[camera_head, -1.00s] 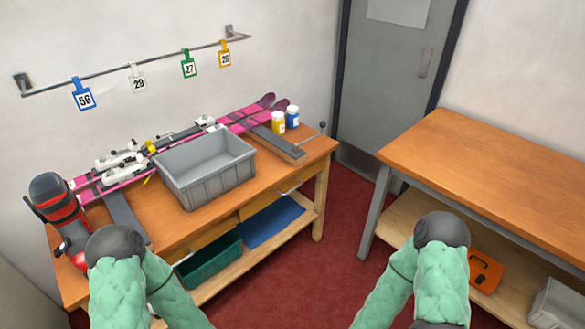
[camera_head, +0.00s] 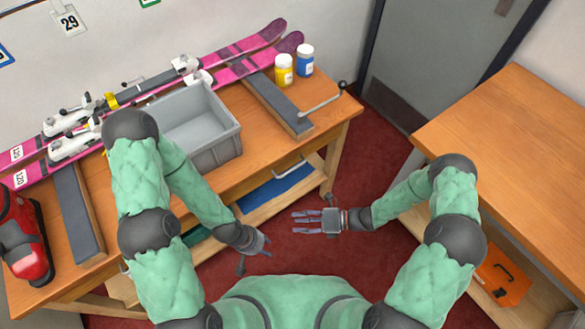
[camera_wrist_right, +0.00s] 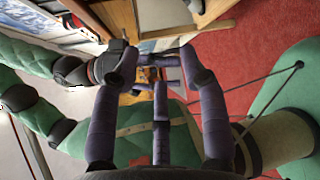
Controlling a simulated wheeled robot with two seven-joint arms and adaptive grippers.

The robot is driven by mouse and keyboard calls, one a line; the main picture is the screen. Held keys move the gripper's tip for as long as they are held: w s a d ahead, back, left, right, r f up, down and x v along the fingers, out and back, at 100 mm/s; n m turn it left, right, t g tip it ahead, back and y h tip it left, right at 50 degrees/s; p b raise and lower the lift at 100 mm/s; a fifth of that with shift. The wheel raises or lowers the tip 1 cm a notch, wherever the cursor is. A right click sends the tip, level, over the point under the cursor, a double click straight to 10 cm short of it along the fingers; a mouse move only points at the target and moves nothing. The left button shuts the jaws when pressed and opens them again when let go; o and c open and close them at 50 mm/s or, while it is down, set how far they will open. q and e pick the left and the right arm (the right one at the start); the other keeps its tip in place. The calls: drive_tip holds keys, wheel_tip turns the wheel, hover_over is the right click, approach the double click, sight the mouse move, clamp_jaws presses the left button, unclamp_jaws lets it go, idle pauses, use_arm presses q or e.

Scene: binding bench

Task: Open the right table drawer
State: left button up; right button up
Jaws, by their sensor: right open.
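The wooden workbench (camera_head: 250,135) stands at the left in the head view. The right drawer's grey bar handle (camera_head: 290,167) shows on its front edge, right of the grey bin; the drawer looks shut, though its front is seen steeply from above. My right gripper (camera_head: 303,222) is open and empty, below the handle and apart from it, fingers pointing left. In the right wrist view its spread fingers (camera_wrist_right: 158,85) hold nothing. My left gripper (camera_head: 254,258) is lower and further left, fingers spread and empty, clear of the bench. My left arm hides part of the bench front.
A grey bin (camera_head: 215,145), pink skis (camera_head: 235,55), a yellow jar (camera_head: 284,70) and a blue jar (camera_head: 305,60) are on the bench. A metal lever (camera_head: 322,100) juts near its right end. Another table (camera_head: 500,140) stands at right, with red floor (camera_head: 365,150) between.

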sight(293, 170)
drive_tip(key=w+d+r+m+t+y, duration=0.1)
drive_tip(key=w+d+r+m+t, duration=0.15)
drive_tip(key=w+m+t, duration=0.3)
drive_tip(key=w+d+r+m+t+y, duration=0.1)
drive_tip(key=w+d+r+m+t, duration=0.1)
drive_tip(key=w+d+m+t, duration=0.3)
drive_tip(key=shift+g, duration=0.45)
drive_tip(key=b+x, duration=0.1)
drive_tip(key=x, duration=0.5)
drive_tip(key=b+x, duration=0.1)
drive_tip(key=x, duration=0.5)
drive_tip(key=shift+a+f, duration=0.15)
drive_tip(key=shift+f, duration=0.05)
drive_tip(key=shift+c, duration=0.3)
clamp_jaws()
